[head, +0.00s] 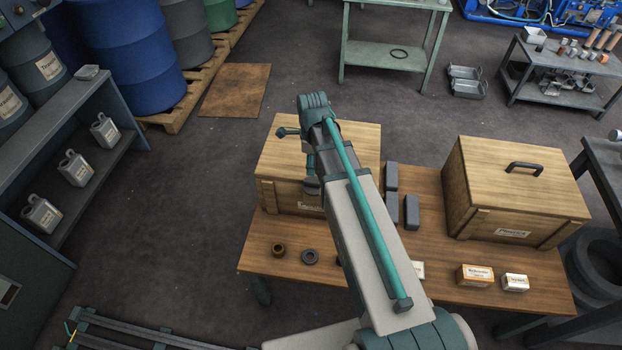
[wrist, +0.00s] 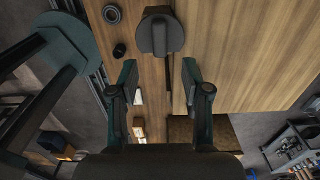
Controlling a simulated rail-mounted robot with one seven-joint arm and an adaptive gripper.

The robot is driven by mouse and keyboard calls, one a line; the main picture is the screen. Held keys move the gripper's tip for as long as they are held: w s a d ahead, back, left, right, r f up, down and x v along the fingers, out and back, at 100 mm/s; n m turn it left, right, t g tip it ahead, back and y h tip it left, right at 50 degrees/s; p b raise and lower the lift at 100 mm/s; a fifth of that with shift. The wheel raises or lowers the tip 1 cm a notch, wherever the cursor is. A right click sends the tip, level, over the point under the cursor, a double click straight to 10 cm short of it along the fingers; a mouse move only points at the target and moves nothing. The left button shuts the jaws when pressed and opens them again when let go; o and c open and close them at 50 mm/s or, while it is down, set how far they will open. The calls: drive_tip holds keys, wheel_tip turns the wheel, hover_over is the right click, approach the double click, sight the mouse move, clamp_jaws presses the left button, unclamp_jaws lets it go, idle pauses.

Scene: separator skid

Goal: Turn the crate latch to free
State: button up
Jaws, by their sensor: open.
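A wooden crate (head: 350,140) with a white label stands on the left part of the wooden table, partly hidden by my arm; its lid (wrist: 250,50) fills the right of the wrist view. The crate latch (wrist: 160,34), a dark grey round knob with a raised bar, sits at the crate's edge in the wrist view. Its bar runs up and down in that picture.
A second crate (head: 515,190) with a black handle stands on the right of the table (head: 445,285). Dark blocks (head: 411,211) lie between the crates.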

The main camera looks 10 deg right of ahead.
sight(312, 180)
drive_tip(key=shift+f+p, duration=0.95)
drive_tip(key=shift+f, duration=3.2)
clamp_jaws()
